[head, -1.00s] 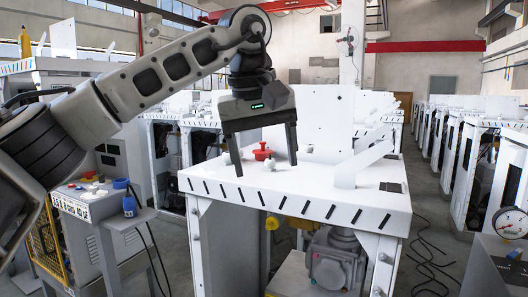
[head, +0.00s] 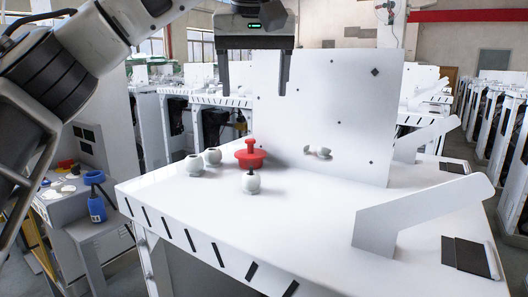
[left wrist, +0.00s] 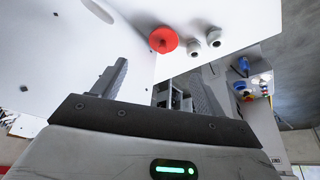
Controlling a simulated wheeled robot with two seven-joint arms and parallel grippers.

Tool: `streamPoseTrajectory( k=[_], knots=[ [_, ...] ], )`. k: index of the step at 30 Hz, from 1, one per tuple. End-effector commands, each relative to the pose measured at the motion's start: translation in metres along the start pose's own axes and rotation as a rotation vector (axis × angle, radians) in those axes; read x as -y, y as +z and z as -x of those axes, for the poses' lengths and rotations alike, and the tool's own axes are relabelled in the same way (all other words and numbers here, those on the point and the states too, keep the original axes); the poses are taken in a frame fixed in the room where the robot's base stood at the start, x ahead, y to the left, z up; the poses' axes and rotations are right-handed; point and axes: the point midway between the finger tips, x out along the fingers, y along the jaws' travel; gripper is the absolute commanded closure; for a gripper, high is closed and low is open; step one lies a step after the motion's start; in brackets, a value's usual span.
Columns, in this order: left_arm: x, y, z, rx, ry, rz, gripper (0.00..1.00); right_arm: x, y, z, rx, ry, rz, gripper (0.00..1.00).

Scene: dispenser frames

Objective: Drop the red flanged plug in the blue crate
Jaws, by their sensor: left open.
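The red flanged plug (head: 250,158) stands upright on the white tabletop (head: 290,218), in front of the white upright panel. It also shows in the left wrist view as a red disc (left wrist: 163,39), beyond and above the fingers. My left gripper (head: 253,90) hangs fingers down, open and empty; in the head picture it shows above the plug, apart from it. Its two fingers also show in the left wrist view (left wrist: 158,80). I cannot make out a blue crate in either view. My right gripper is not in view.
Pale round-bodied fittings stand near the plug: two to its left (head: 194,166) and one with a dark tip in front (head: 250,183). Another pale part (head: 318,152) is by the upright panel (head: 335,105). A slanted white bracket (head: 415,212) is at right. A blue bottle (head: 97,207) stands at left.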

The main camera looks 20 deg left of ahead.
Motion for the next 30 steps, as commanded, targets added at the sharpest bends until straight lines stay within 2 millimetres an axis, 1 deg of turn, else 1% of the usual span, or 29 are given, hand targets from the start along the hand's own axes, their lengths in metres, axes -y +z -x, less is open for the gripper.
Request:
streamPoseTrajectory(
  k=[1,6,9,12,15,20,26,27,30],
  knots=[
    [0.001,0.001,-0.011,0.003,-0.002,-0.001,0.28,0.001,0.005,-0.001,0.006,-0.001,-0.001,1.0],
    [0.001,0.001,-0.048,0.003,-0.003,0.0,0.28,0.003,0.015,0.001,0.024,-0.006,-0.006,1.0],
    [0.001,0.001,-0.068,0.003,-0.002,-0.001,0.28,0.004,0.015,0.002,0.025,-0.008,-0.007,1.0],
    [0.001,0.001,-0.084,0.003,-0.001,0.0,0.28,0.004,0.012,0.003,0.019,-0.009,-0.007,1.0],
    [0.0,0.001,-0.094,0.001,0.0,0.0,0.28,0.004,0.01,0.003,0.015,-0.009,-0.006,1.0],
    [0.001,0.001,-0.104,0.001,-0.001,0.0,0.28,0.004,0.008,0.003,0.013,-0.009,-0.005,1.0],
    [0.004,0.003,-0.132,0.003,-0.002,0.0,0.28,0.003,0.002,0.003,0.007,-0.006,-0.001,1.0],
    [0.004,0.003,-0.138,0.002,-0.002,0.0,0.28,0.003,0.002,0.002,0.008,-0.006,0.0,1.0],
    [0.003,0.003,-0.147,0.002,0.0,0.0,0.28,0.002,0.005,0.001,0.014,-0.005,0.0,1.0]
  ],
)
